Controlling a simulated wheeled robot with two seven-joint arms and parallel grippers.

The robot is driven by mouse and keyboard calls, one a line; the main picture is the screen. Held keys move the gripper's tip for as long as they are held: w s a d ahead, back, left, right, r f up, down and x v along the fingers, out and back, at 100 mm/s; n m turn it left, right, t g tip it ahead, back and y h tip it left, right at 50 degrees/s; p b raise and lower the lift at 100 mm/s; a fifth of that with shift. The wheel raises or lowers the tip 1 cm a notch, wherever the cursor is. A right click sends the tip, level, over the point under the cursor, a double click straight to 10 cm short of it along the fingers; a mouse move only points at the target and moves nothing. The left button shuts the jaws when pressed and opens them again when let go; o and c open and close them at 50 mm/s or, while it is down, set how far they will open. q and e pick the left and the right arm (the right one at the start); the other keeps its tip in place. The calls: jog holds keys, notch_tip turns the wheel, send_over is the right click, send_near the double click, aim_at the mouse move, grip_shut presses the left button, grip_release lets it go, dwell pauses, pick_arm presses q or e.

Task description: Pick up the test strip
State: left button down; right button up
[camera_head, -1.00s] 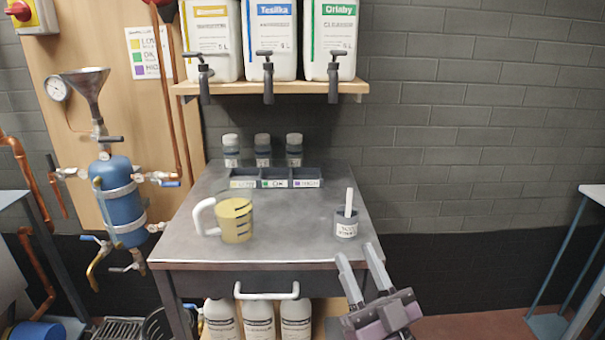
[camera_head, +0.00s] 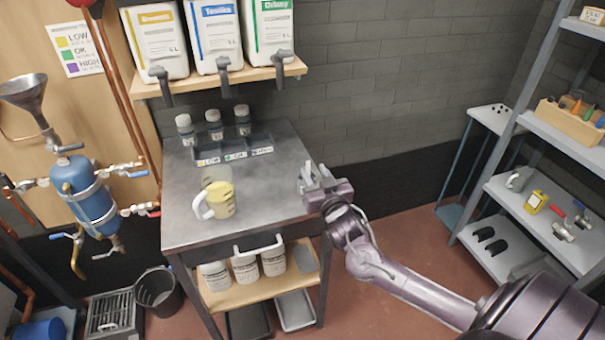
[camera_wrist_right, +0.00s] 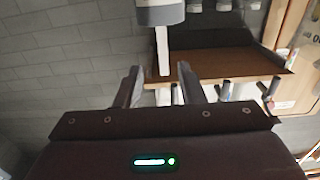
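The white test strip (camera_wrist_right: 162,50) stands out of its small cup (camera_wrist_right: 160,12) in the right wrist view, which looks upside down. My right gripper (camera_wrist_right: 160,85) is open, with one finger on each side of the strip's line. The strip's free end shows between the fingertips; I see no contact. In the head view my right gripper (camera_head: 316,178) is at the right edge of the grey worktable (camera_head: 265,195), and it hides most of the cup and strip. My left gripper is not in view.
A jug with yellow contents (camera_head: 222,200) stands left on the table. A labelled three-part tray (camera_head: 235,153) and several small bottles (camera_head: 214,124) are at the back. A shelf (camera_head: 215,78) with canisters and taps hangs above. A rack (camera_head: 520,215) stands far right.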

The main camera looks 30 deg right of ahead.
aim_at(308, 165)
jog(key=x, duration=0.2)
jog(key=p+x, duration=0.1)
jog(key=x, duration=0.2)
jog(key=shift+w+a+r+p, duration=0.15)
jog(key=shift+w+p, duration=0.15)
jog(key=shift+w, duration=0.35)
grip_shut()
